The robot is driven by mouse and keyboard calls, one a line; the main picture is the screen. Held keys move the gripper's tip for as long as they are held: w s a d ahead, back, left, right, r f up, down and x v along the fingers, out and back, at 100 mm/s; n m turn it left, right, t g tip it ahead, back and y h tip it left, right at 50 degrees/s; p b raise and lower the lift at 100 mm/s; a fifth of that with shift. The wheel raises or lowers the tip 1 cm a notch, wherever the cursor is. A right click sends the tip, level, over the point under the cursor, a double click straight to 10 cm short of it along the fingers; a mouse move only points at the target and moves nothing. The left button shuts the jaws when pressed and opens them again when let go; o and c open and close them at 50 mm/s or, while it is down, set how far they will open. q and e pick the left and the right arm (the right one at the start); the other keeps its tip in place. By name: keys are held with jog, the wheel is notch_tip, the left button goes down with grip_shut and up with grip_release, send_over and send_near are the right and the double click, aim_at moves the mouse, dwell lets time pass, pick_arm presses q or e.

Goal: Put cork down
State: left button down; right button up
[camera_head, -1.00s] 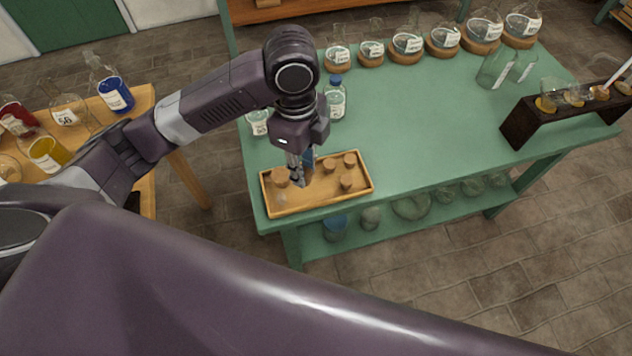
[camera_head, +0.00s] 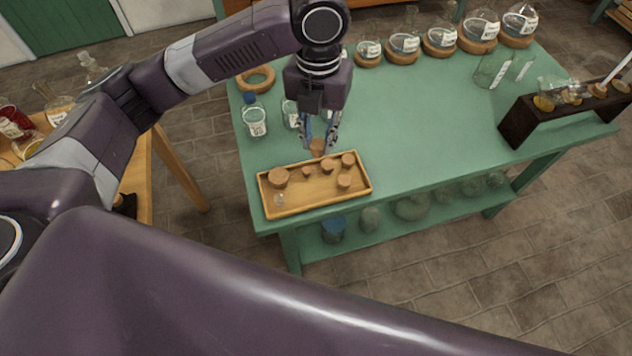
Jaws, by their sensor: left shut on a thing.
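My left gripper (camera_head: 319,141) points down over the back edge of the wooden tray (camera_head: 265,199). It is shut on a brown cork (camera_head: 317,148). The cork shows just below the fingertips. Whether it touches the tray edge or hangs above it, I cannot tell. The tray lies at the front left of the green table and holds several other corks, among them a wide one (camera_head: 278,178) at the left, one (camera_head: 348,159) at the back right and one (camera_head: 344,182) at the right. My right gripper is not in view.
Small bottles, one with a blue cap (camera_head: 254,118), stand behind the tray. A cork ring (camera_head: 256,78) lies farther back. Flasks on cork rings (camera_head: 404,50) line the back edge. A dark rack (camera_head: 530,120) stands at the right. The middle of the green table (camera_head: 425,125) is clear.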

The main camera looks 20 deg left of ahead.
pick_arm(q)
notch_tip(320, 180, down, 17)
jog(key=shift+f+p, duration=0.1)
jog(key=shift+p, duration=0.8)
jog(key=shift+f, duration=0.2)
jog(key=c, duration=1.7)
grip_release()
